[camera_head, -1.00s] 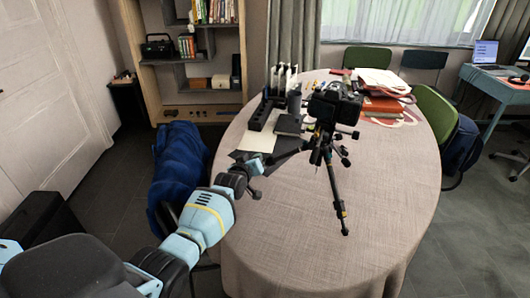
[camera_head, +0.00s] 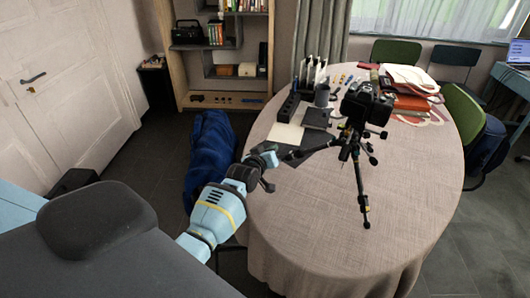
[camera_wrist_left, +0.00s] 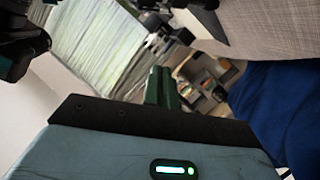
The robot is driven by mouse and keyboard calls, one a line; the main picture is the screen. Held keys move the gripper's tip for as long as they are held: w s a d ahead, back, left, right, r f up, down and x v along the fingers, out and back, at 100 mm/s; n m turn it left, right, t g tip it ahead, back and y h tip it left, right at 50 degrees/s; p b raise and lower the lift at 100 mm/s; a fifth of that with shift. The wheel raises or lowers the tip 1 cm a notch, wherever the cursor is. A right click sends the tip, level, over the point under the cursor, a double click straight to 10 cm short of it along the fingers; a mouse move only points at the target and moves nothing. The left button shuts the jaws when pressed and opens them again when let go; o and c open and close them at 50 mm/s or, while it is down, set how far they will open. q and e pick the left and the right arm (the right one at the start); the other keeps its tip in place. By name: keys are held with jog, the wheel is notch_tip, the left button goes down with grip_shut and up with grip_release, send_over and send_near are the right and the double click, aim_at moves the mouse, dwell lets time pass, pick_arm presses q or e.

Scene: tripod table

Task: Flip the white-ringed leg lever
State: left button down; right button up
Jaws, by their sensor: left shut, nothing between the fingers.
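A black tripod (camera_head: 358,170) with a camera (camera_head: 367,103) on top stands on the table (camera_head: 420,215) in the head view. One leg points down towards the front, another reaches left, and several short dark levers or knobs stick out around its upper part. No white ring can be made out at this size. My left gripper (camera_head: 270,160) is at the table's left edge, close to the left-reaching leg; contact cannot be told. It is shut and empty. My right gripper is not in view.
A pen organiser (camera_head: 288,106), a cup (camera_head: 322,95) and a dark notebook (camera_head: 318,117) lie behind the leg. Books and papers (camera_head: 408,85) are at the back right. A blue-covered chair (camera_head: 209,160) stands left of the table. The table's front is clear.

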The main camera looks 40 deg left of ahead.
pick_arm(q)
jog(key=v, duration=0.3)
jog(key=shift+a, duration=0.1)
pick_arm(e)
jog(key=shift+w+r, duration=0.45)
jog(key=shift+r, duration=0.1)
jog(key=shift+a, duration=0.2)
